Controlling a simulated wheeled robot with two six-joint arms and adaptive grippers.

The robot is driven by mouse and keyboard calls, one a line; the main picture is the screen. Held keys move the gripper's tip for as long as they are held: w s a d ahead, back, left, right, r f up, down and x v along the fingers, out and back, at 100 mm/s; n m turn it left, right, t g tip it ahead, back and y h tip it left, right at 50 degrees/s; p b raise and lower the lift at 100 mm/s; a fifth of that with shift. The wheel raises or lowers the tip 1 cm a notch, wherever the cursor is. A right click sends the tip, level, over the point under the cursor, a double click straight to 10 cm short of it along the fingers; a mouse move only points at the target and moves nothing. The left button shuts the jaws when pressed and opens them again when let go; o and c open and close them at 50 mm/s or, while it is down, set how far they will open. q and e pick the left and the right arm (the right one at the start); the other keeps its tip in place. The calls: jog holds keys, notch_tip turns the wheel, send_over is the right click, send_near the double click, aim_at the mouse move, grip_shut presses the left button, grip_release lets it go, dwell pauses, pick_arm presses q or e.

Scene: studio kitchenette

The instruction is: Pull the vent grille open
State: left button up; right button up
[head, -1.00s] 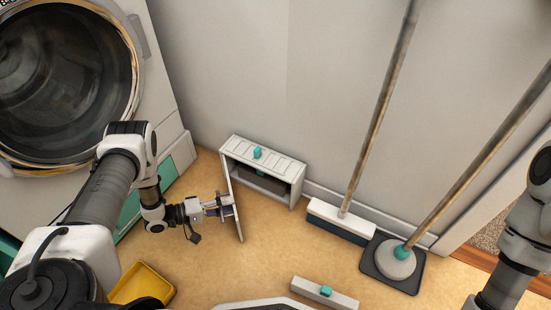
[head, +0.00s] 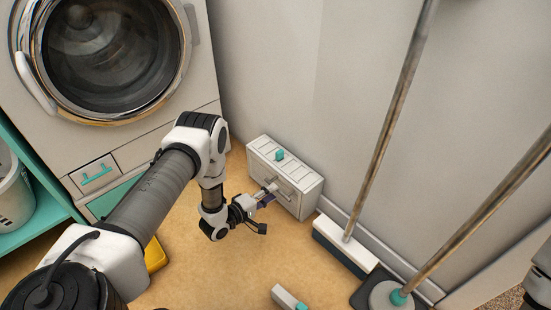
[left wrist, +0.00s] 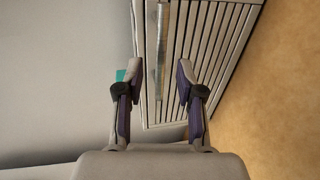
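The vent grille (head: 297,200) is the slatted front of a low white box (head: 262,146) on the floor against the wall. It looks closed, flush with the box. In the left wrist view the slatted grille (left wrist: 215,40) fills the upper middle, with a long metal handle bar (left wrist: 162,40) across it. My left gripper (head: 270,190) is at the front of the grille. In the left wrist view its fingers (left wrist: 160,75) are apart, with the bar lying between them in the picture; I cannot tell whether they touch it.
A small teal block (head: 280,155) sits on top of the box. A broom (head: 345,245) and a mop (head: 385,295) stand to the right. The washing machine (head: 150,135) is at left. A white and teal piece (head: 288,298) lies on the floor in front.

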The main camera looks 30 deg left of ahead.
pick_arm(q)
jog(key=s+d+r+p, duration=0.1)
jog(key=r+p, duration=0.8)
jog(key=r, duration=0.1)
jog(key=s+d+r+g+p, duration=0.1)
jog(key=d+r+p, duration=0.1)
jog(key=r+p, duration=0.7)
jog(key=shift+d+r+m, duration=0.15)
jog(key=shift+r+m, duration=0.25)
jog(key=shift+r, duration=0.15)
